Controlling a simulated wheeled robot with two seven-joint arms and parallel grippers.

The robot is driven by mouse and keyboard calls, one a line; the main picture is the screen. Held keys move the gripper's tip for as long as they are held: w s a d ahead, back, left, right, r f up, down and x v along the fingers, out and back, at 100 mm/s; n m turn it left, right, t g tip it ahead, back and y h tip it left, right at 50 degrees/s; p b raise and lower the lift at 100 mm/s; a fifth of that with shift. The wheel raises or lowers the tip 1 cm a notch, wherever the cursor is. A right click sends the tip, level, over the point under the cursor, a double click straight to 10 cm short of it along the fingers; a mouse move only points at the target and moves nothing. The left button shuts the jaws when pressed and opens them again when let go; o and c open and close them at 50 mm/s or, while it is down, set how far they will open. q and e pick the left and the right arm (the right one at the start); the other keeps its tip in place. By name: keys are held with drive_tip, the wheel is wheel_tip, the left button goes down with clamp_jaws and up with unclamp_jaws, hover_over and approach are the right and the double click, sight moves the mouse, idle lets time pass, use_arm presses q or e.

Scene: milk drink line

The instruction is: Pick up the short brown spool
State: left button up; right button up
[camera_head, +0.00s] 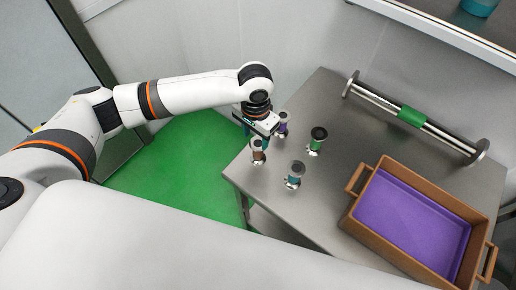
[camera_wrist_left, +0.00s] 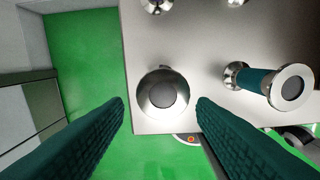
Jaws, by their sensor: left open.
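The short brown spool (camera_head: 259,156) stands near the left corner of the metal table, with a silver top. My left gripper (camera_head: 260,131) is above and just behind it in the head view. In the left wrist view a silver spool top with a dark centre (camera_wrist_left: 163,94) lies between the two open fingers (camera_wrist_left: 161,103). By its place near the table edge it appears to be the brown spool; its body is hidden beneath the top. The fingers hold nothing. My right gripper is not in view.
A purple spool (camera_head: 283,124), a green spool (camera_head: 317,141) and a teal spool (camera_head: 295,176) stand close by. The teal one also shows in the wrist view (camera_wrist_left: 255,80). A brown crate with purple inside (camera_head: 349,222) and a rail with a green roll (camera_head: 411,117) are farther right.

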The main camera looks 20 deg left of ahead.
sight(258, 143)
use_arm(q)
wheel_tip(258, 143, down, 3)
drive_tip(key=shift+r, duration=0.1)
drive_tip(key=f, duration=0.1)
drive_tip(key=f+p, duration=0.2)
drive_tip(key=f, duration=0.1)
drive_tip(key=shift+w+d+f, duration=0.1)
drive_tip(key=shift+w+d, duration=0.1)
drive_tip(key=shift+d, duration=0.05)
drive_tip(key=shift+f, duration=0.5)
drive_tip(key=c, duration=0.8)
